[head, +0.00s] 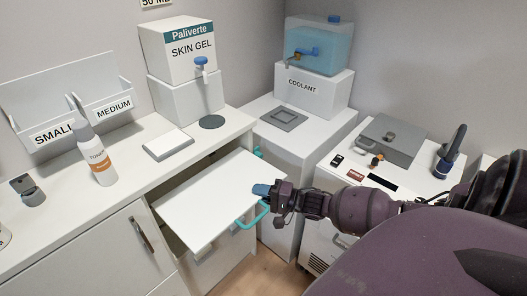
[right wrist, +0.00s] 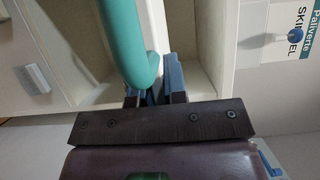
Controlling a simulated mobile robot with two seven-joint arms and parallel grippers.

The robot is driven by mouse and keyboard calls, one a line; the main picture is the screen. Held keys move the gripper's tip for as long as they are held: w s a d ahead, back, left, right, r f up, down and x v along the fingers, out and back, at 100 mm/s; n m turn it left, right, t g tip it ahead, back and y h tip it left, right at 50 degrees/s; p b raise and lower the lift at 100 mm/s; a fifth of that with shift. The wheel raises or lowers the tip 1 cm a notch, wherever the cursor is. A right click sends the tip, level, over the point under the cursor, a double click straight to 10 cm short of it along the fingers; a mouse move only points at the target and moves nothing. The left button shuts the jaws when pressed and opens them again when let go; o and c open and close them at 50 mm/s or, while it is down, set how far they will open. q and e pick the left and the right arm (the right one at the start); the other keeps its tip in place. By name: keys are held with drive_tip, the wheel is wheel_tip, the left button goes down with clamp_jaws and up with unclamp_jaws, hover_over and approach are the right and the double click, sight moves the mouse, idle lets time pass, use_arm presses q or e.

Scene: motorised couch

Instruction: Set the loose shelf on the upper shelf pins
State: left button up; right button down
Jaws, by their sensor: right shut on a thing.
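The loose shelf (head: 203,200) is a flat white board with teal handles at its right end. It lies partly within the open bay of the white cabinet, below the countertop. My right gripper (head: 262,190) is at the shelf's right edge, shut on the teal handle (head: 254,216). In the right wrist view the same teal handle (right wrist: 135,45) runs down to the blue fingers (right wrist: 155,93). The upper shelf pins are hidden, and I cannot tell whether the board rests on them. My left gripper is out of view.
A closed cabinet door (head: 115,255) stands left of the bay. A coolant stand (head: 314,92) and a cart (head: 405,172) stand to the right. Some floor shows below.

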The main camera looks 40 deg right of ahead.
sight(217, 162)
drive_tip(key=shift+w+a+b, duration=0.15)
drive_tip(key=shift+w+b, duration=0.5)
drive_tip(key=shift+w, duration=1.5)
drive_tip(key=shift+w+a+b, duration=0.15)
drive_tip(key=shift+w+b, duration=0.4)
drive_tip(key=shift+w, duration=1.05)
drive_tip(key=shift+w+a+b, duration=0.15)
drive_tip(key=shift+w+b, duration=0.7)
drive_tip(key=shift+w, duration=1.2)
drive_tip(key=shift+w+a+b, duration=0.1)
drive_tip(key=shift+w+b, duration=0.4)
drive_tip(key=shift+w, duration=0.85)
drive_tip(key=shift+w+a+b, duration=0.1)
drive_tip(key=shift+w+b, duration=0.35)
drive_tip(key=shift+w, duration=0.55)
drive_tip(key=shift+w+b, duration=0.35)
drive_tip(key=shift+w, duration=0.4)
drive_tip(key=shift+w+a, duration=0.1)
drive_tip(key=shift+w, duration=0.55)
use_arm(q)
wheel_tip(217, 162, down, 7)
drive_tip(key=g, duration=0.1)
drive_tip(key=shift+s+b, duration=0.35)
use_arm(e)
drive_tip(key=shift+w+r, duration=0.1)
drive_tip(key=shift+w, duration=0.2)
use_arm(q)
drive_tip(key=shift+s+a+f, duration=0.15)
